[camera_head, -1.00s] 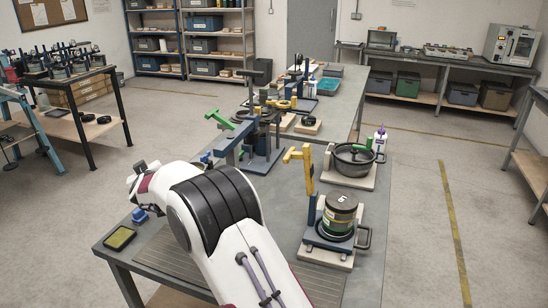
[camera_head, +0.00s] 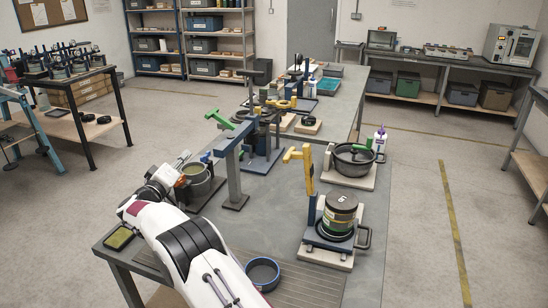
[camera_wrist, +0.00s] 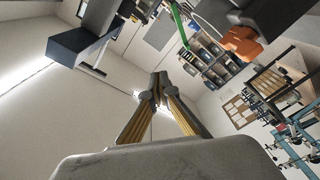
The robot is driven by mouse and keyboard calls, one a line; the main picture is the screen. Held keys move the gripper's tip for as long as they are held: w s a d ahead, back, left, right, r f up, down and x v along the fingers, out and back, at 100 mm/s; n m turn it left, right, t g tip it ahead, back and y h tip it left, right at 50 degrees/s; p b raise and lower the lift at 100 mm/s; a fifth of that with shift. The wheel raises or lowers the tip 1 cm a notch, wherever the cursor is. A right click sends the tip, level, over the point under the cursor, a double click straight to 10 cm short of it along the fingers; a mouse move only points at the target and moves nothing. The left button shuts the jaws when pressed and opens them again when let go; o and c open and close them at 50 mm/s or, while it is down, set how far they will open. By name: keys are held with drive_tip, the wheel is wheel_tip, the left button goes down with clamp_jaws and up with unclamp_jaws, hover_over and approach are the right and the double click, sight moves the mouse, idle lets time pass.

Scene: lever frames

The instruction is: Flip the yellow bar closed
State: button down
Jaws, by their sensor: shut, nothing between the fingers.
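The yellow bar (camera_head: 307,168) stands upright in the head view, hinged on a blue frame (camera_head: 312,208) on a pale base. A dark can with a green and yellow label (camera_head: 340,212) stands in front of it on this frame. My gripper (camera_wrist: 158,88) is shut and empty in the wrist view, its dark and gold fingers meeting at the tips and pointing toward wall and ceiling. In the head view my arm reaches up from the bottom, left of the yellow bar and well apart from it. The fingertips cannot be made out there.
A grey pot (camera_head: 197,183) stands close to my wrist. A grey post with a green lever (camera_head: 240,130) stands behind it. A dark pan (camera_head: 352,160) stands right of the yellow bar. Table between post and bar is clear.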

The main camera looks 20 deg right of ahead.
sight(217, 155)
drive_tip(key=s+d+r+g+h, duration=0.1)
drive_tip(key=s+d+g+h, duration=0.1)
drive_tip(key=s, duration=0.1)
drive_tip(key=s+d+m+g+h, duration=0.1)
drive_tip(key=s+d+g+h, duration=0.1)
drive_tip(key=s, duration=0.1)
drive_tip(key=s+d+r+m+g+h, duration=0.1)
drive_tip(key=s+d+g+h, duration=0.1)
drive_tip(key=s+d+g, duration=0.1)
drive_tip(key=shift+d+r, duration=0.1)
drive_tip(key=shift+r, duration=0.25)
drive_tip(key=s+d+r+n+g+h, duration=0.1)
drive_tip(key=s+g, duration=0.6)
drive_tip(key=s, duration=0.2)
drive_tip(key=shift+s+d+r, duration=0.15)
drive_tip(key=shift+d+r, duration=0.2)
drive_tip(key=shift+d, duration=0.1)
drive_tip(key=shift+s+d+r, duration=0.25)
drive_tip(key=shift+s+d, duration=0.2)
drive_tip(key=shift+d, duration=1.65)
drive_tip(key=shift+s+d+r, duration=0.3)
drive_tip(key=shift+s+d, duration=0.15)
drive_tip(key=shift+d, duration=1.6)
drive_tip(key=shift+s+d+r, duration=0.25)
drive_tip(key=shift+s+d, duration=0.2)
drive_tip(key=shift+d, duration=1.65)
